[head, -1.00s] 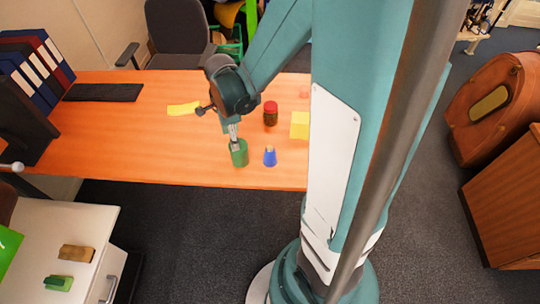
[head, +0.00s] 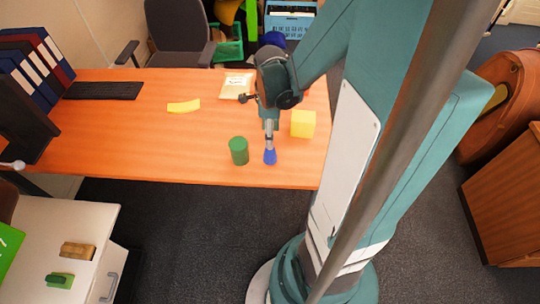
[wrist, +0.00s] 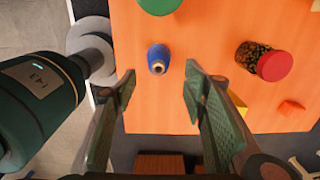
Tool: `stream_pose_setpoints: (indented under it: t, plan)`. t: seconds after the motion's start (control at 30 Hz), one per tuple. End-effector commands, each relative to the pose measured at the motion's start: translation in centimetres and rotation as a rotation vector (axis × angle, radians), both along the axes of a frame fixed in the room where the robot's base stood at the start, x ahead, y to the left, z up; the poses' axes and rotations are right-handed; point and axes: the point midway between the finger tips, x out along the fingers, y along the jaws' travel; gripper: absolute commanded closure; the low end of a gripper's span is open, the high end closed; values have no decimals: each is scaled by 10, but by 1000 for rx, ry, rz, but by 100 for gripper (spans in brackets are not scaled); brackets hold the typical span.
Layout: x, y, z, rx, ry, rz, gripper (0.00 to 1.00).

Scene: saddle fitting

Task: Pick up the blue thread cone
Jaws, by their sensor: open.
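The blue thread cone (head: 270,157) stands upright near the front edge of the orange desk (head: 150,150). In the wrist view the blue cone (wrist: 158,58) with its pale tip shows beyond and between my open fingers. My gripper (head: 269,138) is above the cone in the head view and hides its upper part. In the wrist view my gripper (wrist: 160,95) is open with nothing between its fingers.
A green cylinder (head: 239,151) stands just left of the cone. A yellow block (head: 303,124) is to the right behind. A red-lidded jar (wrist: 262,60) shows in the wrist view. A yellow curved piece (head: 183,106) and packet (head: 237,86) lie farther back.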

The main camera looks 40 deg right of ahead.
Motion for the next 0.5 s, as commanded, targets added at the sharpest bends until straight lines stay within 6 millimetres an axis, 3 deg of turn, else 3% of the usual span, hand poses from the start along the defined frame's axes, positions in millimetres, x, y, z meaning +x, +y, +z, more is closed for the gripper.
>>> stream_pose_setpoints:
  t: [0.23, 0.5]
  plan:
    - [0, 0, -4, 0, 0, 1, 57]
    - [0, 0, -21, 0, 0, 1, 57]
